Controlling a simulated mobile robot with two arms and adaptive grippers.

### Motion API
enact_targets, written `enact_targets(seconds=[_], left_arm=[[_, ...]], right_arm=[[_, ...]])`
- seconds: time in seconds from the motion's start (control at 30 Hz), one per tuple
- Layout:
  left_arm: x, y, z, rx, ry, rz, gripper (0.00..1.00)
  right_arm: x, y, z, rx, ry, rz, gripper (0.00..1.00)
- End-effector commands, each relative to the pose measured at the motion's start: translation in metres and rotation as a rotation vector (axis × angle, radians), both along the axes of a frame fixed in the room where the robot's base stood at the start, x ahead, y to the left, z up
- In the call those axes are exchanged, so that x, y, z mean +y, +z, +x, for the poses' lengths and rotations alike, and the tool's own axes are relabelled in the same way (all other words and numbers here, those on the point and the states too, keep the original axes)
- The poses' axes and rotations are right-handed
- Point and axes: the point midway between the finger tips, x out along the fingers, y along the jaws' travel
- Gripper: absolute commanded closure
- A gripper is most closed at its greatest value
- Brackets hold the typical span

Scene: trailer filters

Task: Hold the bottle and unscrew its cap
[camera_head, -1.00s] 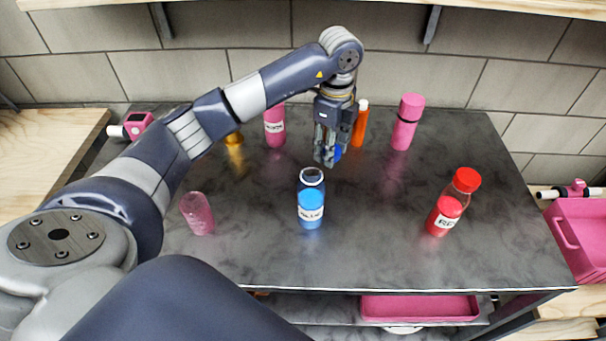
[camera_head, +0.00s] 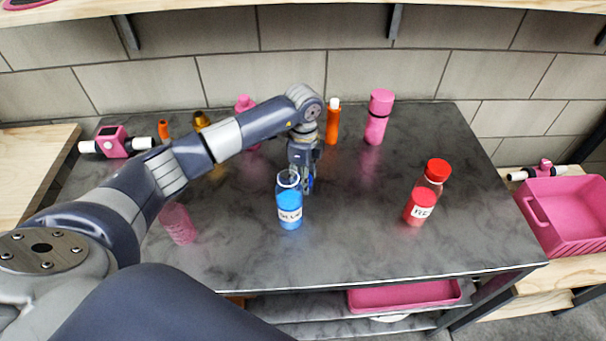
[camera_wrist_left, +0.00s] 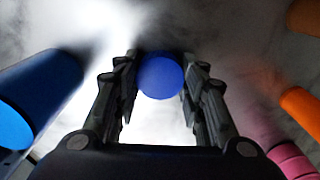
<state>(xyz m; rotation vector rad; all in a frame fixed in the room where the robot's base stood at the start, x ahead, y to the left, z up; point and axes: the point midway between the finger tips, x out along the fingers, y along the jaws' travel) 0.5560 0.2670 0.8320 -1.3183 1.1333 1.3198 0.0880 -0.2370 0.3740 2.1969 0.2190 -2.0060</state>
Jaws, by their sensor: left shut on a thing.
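The blue bottle (camera_head: 289,211) stands upright on the dark table, with its neck open and no cap on it. A blue bottle body also shows at the left edge of the left wrist view (camera_wrist_left: 38,92). My left gripper (camera_head: 306,184) is low over the table just behind the bottle, partly hidden by it. In the left wrist view its fingers are closed on a round blue cap (camera_wrist_left: 160,76), apart from the bottle. My right gripper is not in view.
A red bottle (camera_head: 421,198) stands to the right. A pink translucent container (camera_head: 178,223) is at the left. Orange (camera_head: 332,124) and pink (camera_head: 377,119) bottles stand at the back. A pink crate (camera_head: 570,222) is beside the table. The front middle of the table is clear.

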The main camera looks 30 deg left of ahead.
Motion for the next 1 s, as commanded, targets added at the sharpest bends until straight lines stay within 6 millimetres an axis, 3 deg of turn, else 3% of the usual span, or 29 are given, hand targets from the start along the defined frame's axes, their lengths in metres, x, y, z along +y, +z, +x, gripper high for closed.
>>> enact_targets(seconds=[0.3, 0.33, 0.4, 0.77, 0.87, 1.0], left_arm=[[0.0, -0.004, 0.0, 0.0, 0.0, 0.0, 0.91], [0.0, -0.003, 0.0, -0.001, 0.0, 0.0, 0.56], [0.0, -0.003, 0.0, 0.0, 0.0, 0.0, 0.42], [0.0, 0.0, 0.0, -0.001, 0.0, 0.0, 0.42], [0.0, 0.007, 0.001, -0.004, 0.0, 0.0, 0.42], [0.0, 0.032, 0.002, -0.006, 0.0, 0.0, 0.42]], right_arm=[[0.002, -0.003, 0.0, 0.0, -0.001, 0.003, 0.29], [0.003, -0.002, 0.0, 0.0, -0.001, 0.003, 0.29], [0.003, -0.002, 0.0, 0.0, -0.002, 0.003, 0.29], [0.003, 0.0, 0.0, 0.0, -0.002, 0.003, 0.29], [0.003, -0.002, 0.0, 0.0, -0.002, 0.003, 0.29], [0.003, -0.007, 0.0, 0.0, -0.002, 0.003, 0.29]])
